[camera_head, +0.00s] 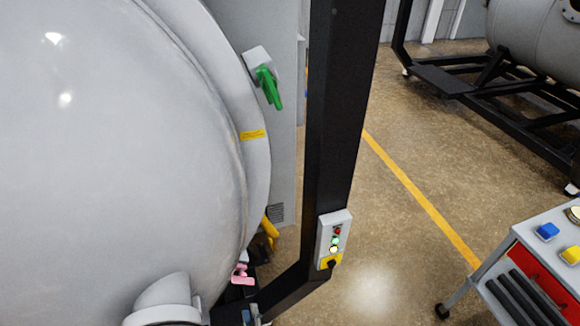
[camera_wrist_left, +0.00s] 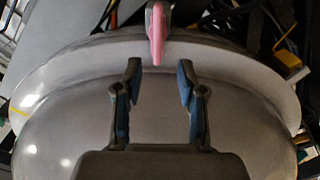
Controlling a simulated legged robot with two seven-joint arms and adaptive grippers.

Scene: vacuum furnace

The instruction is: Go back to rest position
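The large grey furnace dome (camera_head: 110,130) fills the left of the head view. A green handle (camera_head: 268,86) sits on a grey block at its upper right rim. A pink handle (camera_head: 242,275) shows low beside the dome's rim and also in the left wrist view (camera_wrist_left: 157,38). My left gripper (camera_head: 250,315) is partly visible at the bottom edge of the head view. In the left wrist view its two blue-padded fingers (camera_wrist_left: 160,82) are apart with nothing between them. The pink handle is beyond the fingertips, clear of them. My right gripper is not in view.
A black post (camera_head: 335,110) carries a control box (camera_head: 333,238) with lit buttons. A cart (camera_head: 495,268) with coloured items stands at the lower right. Another vessel on a black frame (camera_head: 480,85) is at the upper right. Open floor with a yellow line lies between.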

